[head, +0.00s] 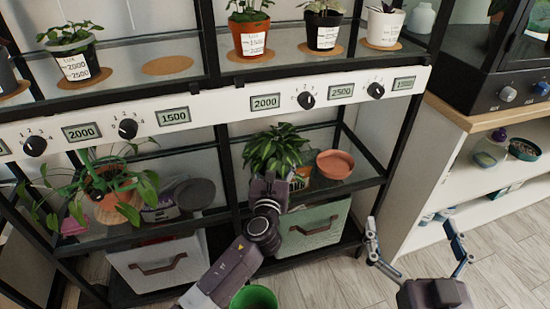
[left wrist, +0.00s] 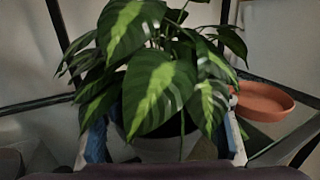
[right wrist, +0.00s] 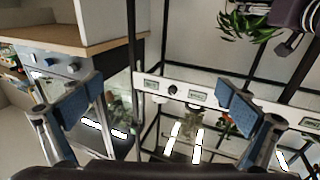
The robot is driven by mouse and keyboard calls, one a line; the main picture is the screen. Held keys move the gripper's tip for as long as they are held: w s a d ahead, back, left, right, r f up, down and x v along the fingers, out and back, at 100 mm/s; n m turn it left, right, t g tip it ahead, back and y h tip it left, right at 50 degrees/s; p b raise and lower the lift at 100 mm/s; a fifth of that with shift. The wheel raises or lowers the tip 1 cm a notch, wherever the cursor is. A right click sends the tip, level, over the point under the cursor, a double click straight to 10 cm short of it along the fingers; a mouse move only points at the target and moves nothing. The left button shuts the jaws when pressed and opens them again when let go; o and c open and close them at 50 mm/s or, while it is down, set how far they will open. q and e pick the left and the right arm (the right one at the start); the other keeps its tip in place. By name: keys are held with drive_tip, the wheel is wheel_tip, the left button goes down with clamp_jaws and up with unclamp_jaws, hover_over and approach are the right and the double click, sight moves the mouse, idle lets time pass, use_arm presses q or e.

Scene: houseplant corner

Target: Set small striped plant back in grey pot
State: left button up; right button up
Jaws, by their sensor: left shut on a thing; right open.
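The small striped plant (head: 275,148) has dark green leaves with paler stripes and shows at the middle shelf in the head view. It fills the left wrist view (left wrist: 150,85), in a grey pot (left wrist: 145,148) partly covered by leaves. My left gripper (left wrist: 166,145) is shut on the pot, one finger on each side. In the head view my left arm hides the pot, so I cannot tell whether it touches the shelf. The plant shows at the top of the right wrist view (right wrist: 245,22). My right gripper (head: 411,226) is open and empty, right of the rack.
An empty cork mat (head: 168,65) lies on the upper shelf between potted plants. A terracotta saucer (head: 335,164) is right of the striped plant. A trailing plant (head: 105,182) stands left. A green bucket (head: 254,298) is below my left arm. Rack posts and the dial panel are close.

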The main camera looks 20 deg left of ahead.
sight(274, 166)
use_arm(q)
drive_tip(key=shift+f, duration=0.15)
drive_tip(key=o, duration=1.3)
use_arm(e)
drive_tip(key=shift+r, duration=0.5)
use_arm(q)
drive_tip(key=v, duration=0.1)
drive_tip(key=p+v, duration=0.1)
drive_tip(key=v, duration=0.1)
drive_tip(key=shift+s+d+r, duration=0.1)
drive_tip(key=shift+s+r, duration=0.25)
drive_tip(key=shift+s, duration=0.05)
drive_tip(key=p+v, duration=0.1)
drive_tip(key=v, duration=0.7)
use_arm(e)
drive_tip(key=s+d+f+g+h, duration=0.1)
drive_tip(key=s+f+g, duration=0.1)
drive_tip(key=f, duration=0.4)
drive_tip(key=s+d+f+g+h, duration=0.1)
drive_tip(key=s+f+g, duration=0.1)
drive_tip(key=f+g, duration=0.2)
wheel_tip(274, 166, down, 3)
drive_tip(key=shift+d+f, duration=0.1)
drive_tip(key=shift+d, duration=0.25)
use_arm(q)
drive_tip(key=shift+s, duration=0.1)
